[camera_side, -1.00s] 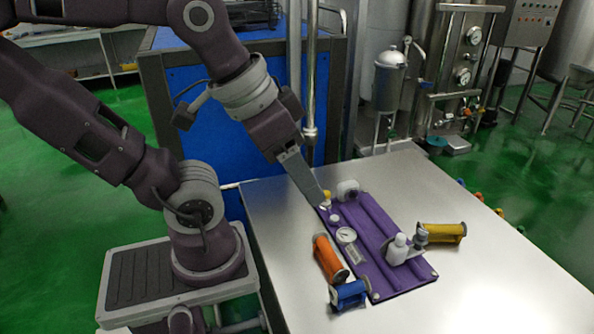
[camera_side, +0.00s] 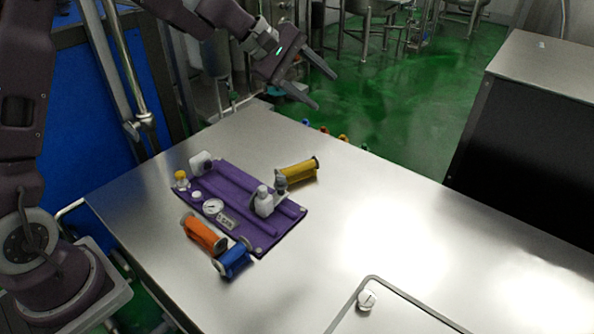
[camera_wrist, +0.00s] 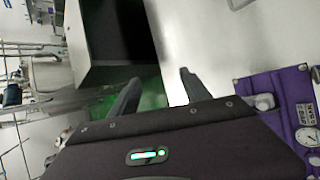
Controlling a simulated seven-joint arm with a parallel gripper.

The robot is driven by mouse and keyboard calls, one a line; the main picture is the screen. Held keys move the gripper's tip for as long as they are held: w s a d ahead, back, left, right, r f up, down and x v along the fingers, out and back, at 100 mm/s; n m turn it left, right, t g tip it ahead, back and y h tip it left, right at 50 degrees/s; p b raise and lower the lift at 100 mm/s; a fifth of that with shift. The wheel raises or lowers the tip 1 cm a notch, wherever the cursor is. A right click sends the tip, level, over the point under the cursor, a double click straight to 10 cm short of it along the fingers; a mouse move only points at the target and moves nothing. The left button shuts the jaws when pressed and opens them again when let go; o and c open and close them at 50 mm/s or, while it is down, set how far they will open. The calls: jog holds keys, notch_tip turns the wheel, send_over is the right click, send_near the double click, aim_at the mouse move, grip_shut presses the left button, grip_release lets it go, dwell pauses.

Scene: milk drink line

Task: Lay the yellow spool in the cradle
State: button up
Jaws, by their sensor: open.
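The yellow spool (camera_side: 297,169) lies on its side on the bare table, just beyond the right back edge of the purple board (camera_side: 232,180). The board has long raised ridges with a channel between them; I cannot tell for certain which part is the cradle. My gripper (camera_side: 326,91) is open and empty, raised near the table's far edge, well away from the spool. In the wrist view its fingers (camera_wrist: 160,76) are spread with nothing between them. The board's corner (camera_wrist: 243,92) shows there; the spool does not.
An orange spool (camera_side: 205,234) and a blue spool (camera_side: 234,261) lie by the board's front edge. A white knob (camera_side: 367,299) is at the front right. The table's right side is mostly clear.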

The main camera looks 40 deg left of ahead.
jog(key=w+a+f+n+t, duration=0.1)
jog(key=w+a+f+n, duration=0.45)
jog(key=f, duration=0.25)
jog(key=n+y, duration=0.3)
jog(key=n, duration=0.7)
send_near(298, 165)
jog(key=shift+w+d+f, duration=0.25)
jog(key=shift+w, duration=0.35)
jog(key=shift+w+d+f, duration=0.2)
jog(key=shift+w+d, duration=0.05)
jog(key=shift+w, duration=0.3)
jog(key=shift+n, duration=0.45)
jog(key=w+f, duration=0.1)
jog(key=f, duration=0.1)
jog(key=w+f, duration=0.2)
jog(key=f, duration=0.1)
jog(key=shift+d+f, duration=0.35)
jog(key=shift+d, duration=0.05)
jog(key=shift+w+d+f, duration=0.3)
jog(key=shift+w+f, duration=0.1)
jog(key=shift+f, duration=0.05)
jog(key=shift+c, duration=0.2)
grip_shut()
jog(key=shift+r, duration=0.1)
